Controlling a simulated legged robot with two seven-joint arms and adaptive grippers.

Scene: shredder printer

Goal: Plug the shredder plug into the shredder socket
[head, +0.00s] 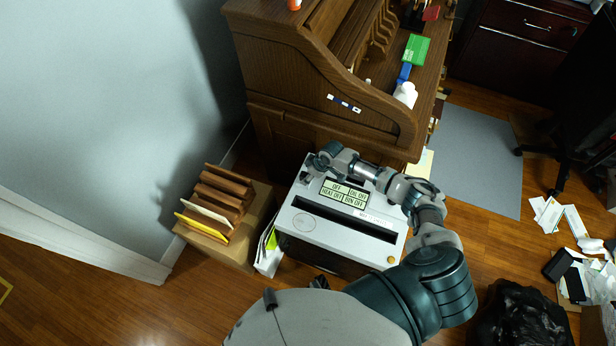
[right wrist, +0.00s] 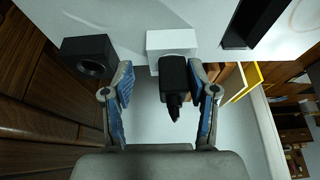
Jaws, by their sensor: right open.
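The shredder (head: 335,232), a white-topped box with a long dark slot, stands in front of the desk in the head view. My right gripper (head: 314,168) is over its far left corner. In the right wrist view the gripper (right wrist: 160,72) is open, its two blue-padded fingers pointing at the black shredder plug (right wrist: 174,78). The plug lies between the fingers, closer to the right one, against a white block (right wrist: 171,42). A black block with a round opening, which looks like the shredder socket (right wrist: 89,57), is left of the fingers. My left gripper is not in view.
The wooden roll-top desk (head: 290,70) stands close behind the shredder. A box of folders (head: 225,225) is to its left. A black bag (head: 520,320) and loose papers lie on the floor at right. The floor at lower left is clear.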

